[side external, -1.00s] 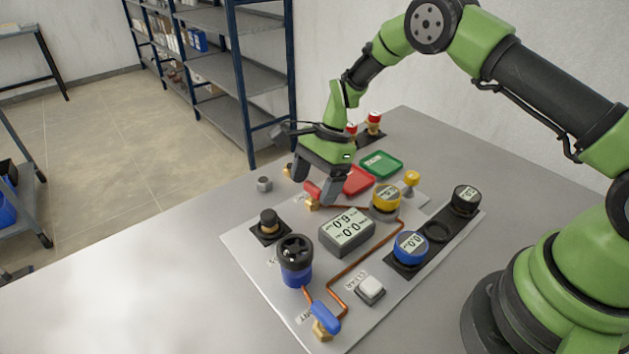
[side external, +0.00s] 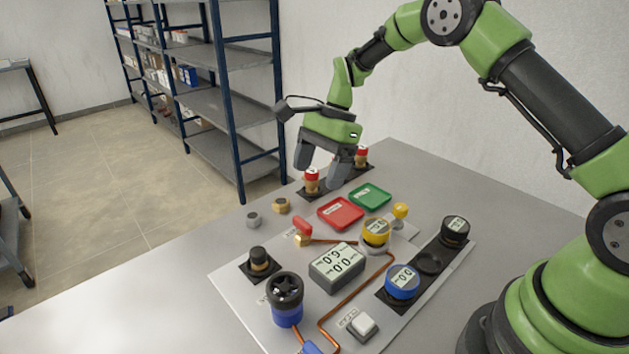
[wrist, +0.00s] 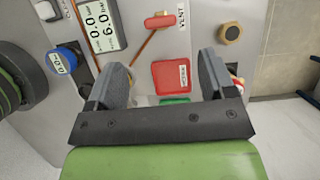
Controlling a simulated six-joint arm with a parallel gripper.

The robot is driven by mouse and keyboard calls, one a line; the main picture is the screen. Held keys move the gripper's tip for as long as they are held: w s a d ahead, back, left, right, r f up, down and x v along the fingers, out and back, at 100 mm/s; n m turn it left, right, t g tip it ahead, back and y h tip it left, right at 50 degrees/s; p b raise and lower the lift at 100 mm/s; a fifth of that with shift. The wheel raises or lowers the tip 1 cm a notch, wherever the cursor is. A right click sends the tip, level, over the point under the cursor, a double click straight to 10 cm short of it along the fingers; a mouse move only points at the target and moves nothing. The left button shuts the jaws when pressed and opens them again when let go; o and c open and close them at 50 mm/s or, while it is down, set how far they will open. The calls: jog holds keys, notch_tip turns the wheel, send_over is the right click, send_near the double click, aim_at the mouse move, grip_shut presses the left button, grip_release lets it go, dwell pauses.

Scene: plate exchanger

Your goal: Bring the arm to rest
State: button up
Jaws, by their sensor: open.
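My gripper (side external: 319,168) hangs fingers down above the table, toward the far end behind the panel board. Its two fingers stand apart with nothing between them; the wrist view also shows the empty gap (wrist: 163,68). In the side view the fingers overlap the area of two red-topped brass fittings (side external: 311,182) on a dark strip. Whether they touch cannot be told, but the gripper looks above them. The red-handled valve (side external: 303,228) stands clear of the gripper on the panel board (side external: 232,280).
A red tray (side external: 340,213) and a green tray (side external: 370,196) lie near the gripper. The board carries a display box (side external: 337,263), a yellow gauge (side external: 376,232), a blue gauge (side external: 402,282) and copper piping. Shelving (side external: 215,90) stands behind.

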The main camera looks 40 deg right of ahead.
jog(key=s+a+r+n+t+h, duration=0.1)
jog(key=s+r+n+t, duration=0.15)
jog(key=s+r, duration=0.4)
jog(key=s+r+n+t+h, duration=0.1)
jog(key=s+r+n, duration=0.3)
jog(key=r, duration=0.6)
jog(key=s+r+n+t, duration=0.1)
jog(key=s+n+t, duration=0.2)
jog(key=s+n, duration=0.4)
jog(key=s, duration=0.7)
jog(key=shift+s+a+r+t, duration=0.2)
jog(key=shift+s+r+t, duration=0.05)
jog(key=shift+s+t, duration=0.15)
dwell(2.5)
